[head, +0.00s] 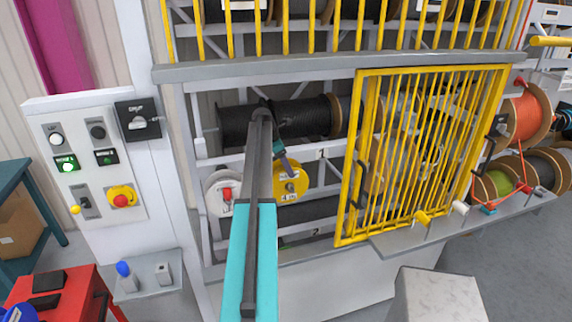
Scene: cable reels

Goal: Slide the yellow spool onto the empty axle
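The yellow spool (290,188), with a numbered white label on its face, is inside the rack near the middle of the head view, just right of my arm. My gripper (284,160) is at the end of my arm, at the spool's upper left edge. It is small and partly hidden, so I cannot tell whether its fingers are open or closed on the spool. I cannot make out an empty axle clearly; the area behind my arm and the spool is hidden.
A white reel (220,206) with a red centre is left of my arm. Large black reels (300,118) lie behind. A yellow barred gate (432,150) stands right of the spool. A control panel (85,160) is at left. A grey ledge (450,224) juts out at right.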

